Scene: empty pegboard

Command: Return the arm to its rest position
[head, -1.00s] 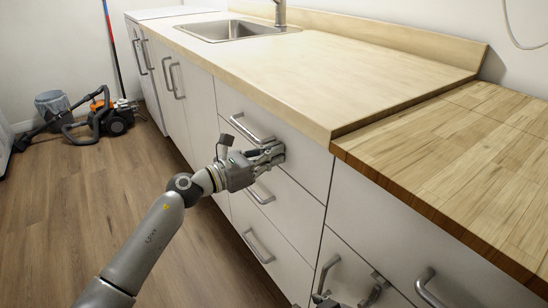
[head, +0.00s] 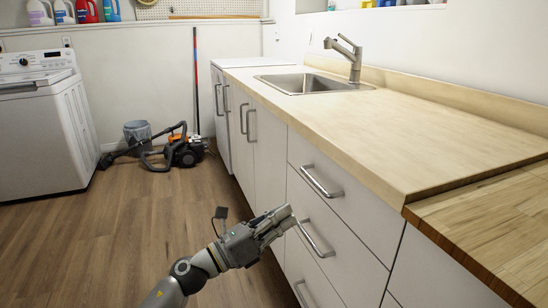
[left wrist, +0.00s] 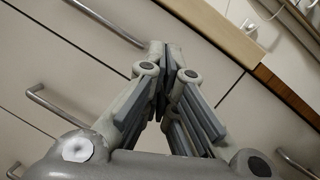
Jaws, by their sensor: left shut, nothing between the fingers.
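My left gripper (head: 290,218) is in front of the white drawer cabinet (head: 342,212), close to the middle drawer's handle (head: 316,238). Its fingers are together and hold nothing. In the left wrist view the fingertips (left wrist: 166,52) meet in front of the drawer fronts, with drawer handles on the left side. Whether the gripper touches a handle cannot be told. The drawers look closed. My right gripper does not show in the current views.
A light wood counter (head: 370,122) with a sink (head: 312,83) runs above the drawers. A darker wood counter (head: 500,230) is at right. A vacuum cleaner (head: 182,150), a bucket (head: 137,131) and a washing machine (head: 40,120) stand at back left. The wooden floor (head: 110,230) is clear.

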